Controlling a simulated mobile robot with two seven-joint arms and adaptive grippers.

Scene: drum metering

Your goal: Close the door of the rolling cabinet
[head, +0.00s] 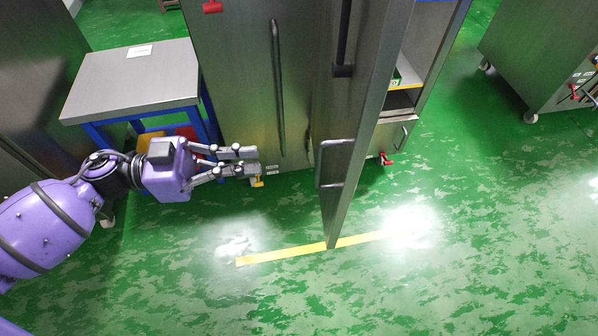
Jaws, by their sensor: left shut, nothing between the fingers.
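The rolling cabinet (250,70) is a tall grey metal cabinet at the top centre. Its left front is shut and carries a long vertical handle. Its door (361,110) stands open, swung out toward me, with a bar handle near its lower end. Shelves with a small green and white box (396,77) show in the opening to its right. My left gripper (258,172) is shut and empty, low in front of the cabinet's left part. It is left of the open door and apart from it. My right gripper is not in view.
A steel-topped table (132,80) with blue legs stands left of the cabinet, with yellow and red bins beneath. Another grey wheeled cabinet (545,50) stands at the upper right. A yellow line (285,255) crosses the green floor below the door. The floor at front and right is clear.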

